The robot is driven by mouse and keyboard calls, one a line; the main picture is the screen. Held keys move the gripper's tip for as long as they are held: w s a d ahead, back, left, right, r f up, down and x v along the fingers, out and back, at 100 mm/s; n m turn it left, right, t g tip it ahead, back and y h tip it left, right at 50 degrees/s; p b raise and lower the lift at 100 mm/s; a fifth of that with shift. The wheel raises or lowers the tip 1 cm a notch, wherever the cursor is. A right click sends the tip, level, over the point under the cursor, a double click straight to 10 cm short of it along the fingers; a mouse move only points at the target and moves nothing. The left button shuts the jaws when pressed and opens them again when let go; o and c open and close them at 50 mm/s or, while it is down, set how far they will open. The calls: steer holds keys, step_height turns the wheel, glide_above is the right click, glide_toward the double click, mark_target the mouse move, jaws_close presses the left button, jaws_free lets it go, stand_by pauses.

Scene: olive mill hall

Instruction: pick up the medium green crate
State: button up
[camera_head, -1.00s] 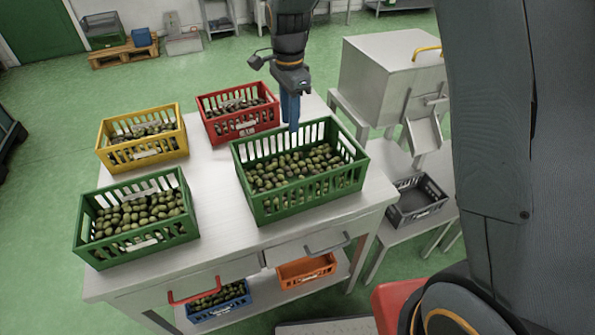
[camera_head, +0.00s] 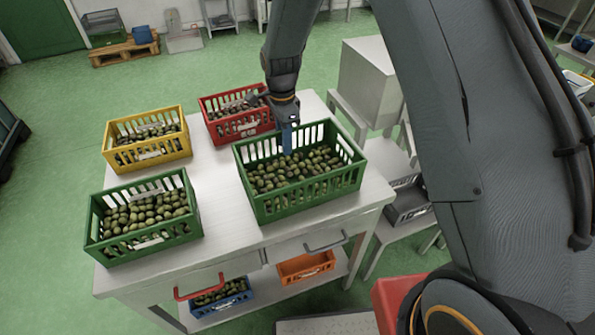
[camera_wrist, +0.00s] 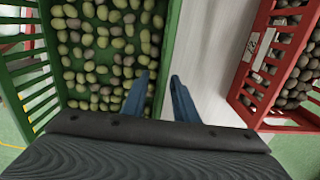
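Two green crates filled with green olives stand on the white table. The larger green crate (camera_head: 305,207) is at the right; the smaller green crate (camera_head: 150,252) is at the left front. I cannot tell for sure which is called medium. My gripper (camera_head: 287,146) points down at the back wall of the larger crate. In the wrist view my gripper (camera_wrist: 160,82) is open, with one blue finger over the olives and the other over the bare table. The green crate wall (camera_wrist: 170,45) runs between them. Whether a finger touches it cannot be told.
A red crate (camera_head: 241,127) of dark olives stands close behind, and a yellow crate (camera_head: 151,154) at the back left. A metal machine (camera_head: 370,82) and a grey crate (camera_head: 408,207) are to the right. Bare table (camera_head: 222,200) lies between the green crates.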

jaws_close()
stand_by(1.4)
